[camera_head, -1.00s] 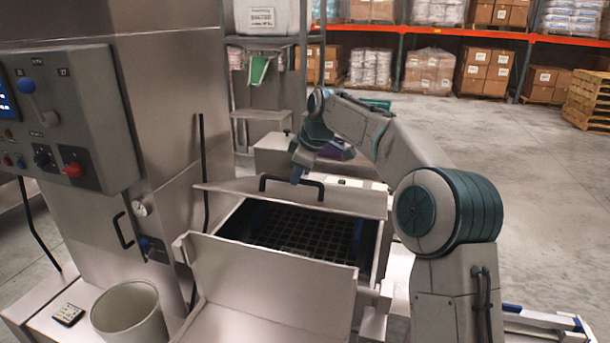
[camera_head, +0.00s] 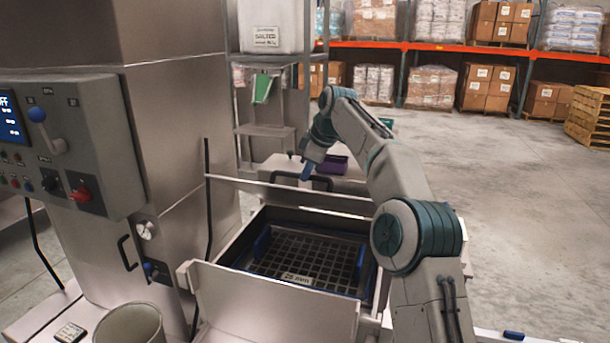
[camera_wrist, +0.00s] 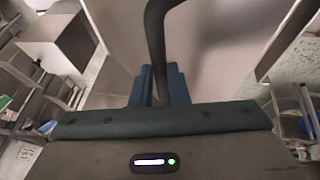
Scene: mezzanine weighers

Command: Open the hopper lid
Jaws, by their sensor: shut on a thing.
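The hopper lid (camera_head: 345,201) is a pale metal panel standing raised at the far side of the hopper (camera_head: 232,250). The hopper's mouth is uncovered and shows a dark grid (camera_head: 305,262) with blue side handles and a small label. A black bar handle (camera_head: 322,182) is on the lid. The exact contact is small in the head view.
A control panel (camera_head: 65,145) with knobs and a lever stands at the left.

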